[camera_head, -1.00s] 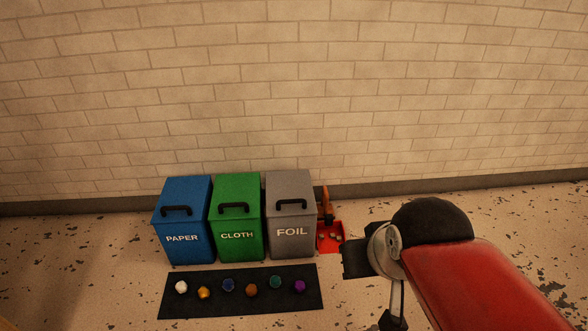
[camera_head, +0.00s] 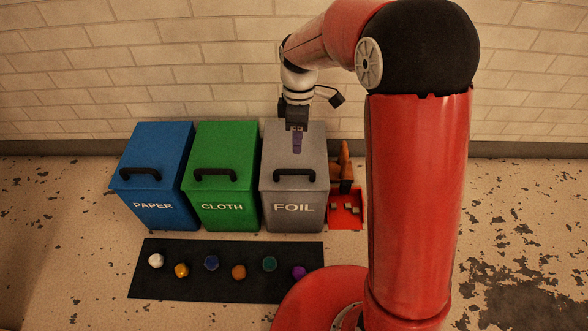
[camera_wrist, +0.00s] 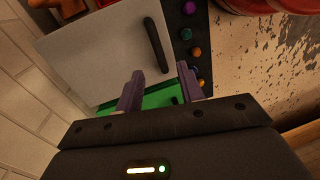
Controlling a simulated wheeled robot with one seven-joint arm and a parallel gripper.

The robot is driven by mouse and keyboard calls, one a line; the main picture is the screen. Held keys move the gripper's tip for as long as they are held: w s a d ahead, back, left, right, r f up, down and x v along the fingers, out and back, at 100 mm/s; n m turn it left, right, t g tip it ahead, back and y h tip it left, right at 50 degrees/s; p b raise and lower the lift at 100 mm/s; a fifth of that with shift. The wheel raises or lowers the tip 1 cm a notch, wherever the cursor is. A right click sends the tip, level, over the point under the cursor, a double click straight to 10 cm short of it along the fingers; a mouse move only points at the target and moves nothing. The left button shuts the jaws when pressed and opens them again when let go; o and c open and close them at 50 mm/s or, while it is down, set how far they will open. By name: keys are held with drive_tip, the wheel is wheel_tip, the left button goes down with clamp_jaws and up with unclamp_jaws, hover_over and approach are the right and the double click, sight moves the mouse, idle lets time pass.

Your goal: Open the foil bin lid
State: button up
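The grey foil bin (camera_head: 294,215) stands at the right end of a row of three bins, its lid (camera_head: 275,152) down. A black bar handle (camera_head: 294,174) is fixed near the lid's front edge. In the wrist view, the lid (camera_wrist: 95,52) and its handle (camera_wrist: 157,46) lie beyond my fingers. My gripper (camera_head: 297,143) hangs above the lid, behind the handle in the head view. In the wrist view my gripper (camera_wrist: 160,72) has its two purple fingers apart, with nothing held. The handle is not between the fingers.
The green cloth bin (camera_head: 228,217) and blue paper bin (camera_head: 152,207) stand to the left. A red dustpan (camera_head: 345,212) lies right of the foil bin. A black mat (camera_head: 225,288) with several coloured balls lies in front. The brick wall is close behind.

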sight(294, 170)
drive_tip(key=shift+n, duration=0.4)
drive_tip(key=f, duration=0.3)
drive_tip(key=f+b, duration=0.1)
drive_tip(key=f, duration=0.2)
drive_tip(key=s+a+f+b, duration=0.1)
drive_tip(key=f, duration=0.3)
clamp_jaws()
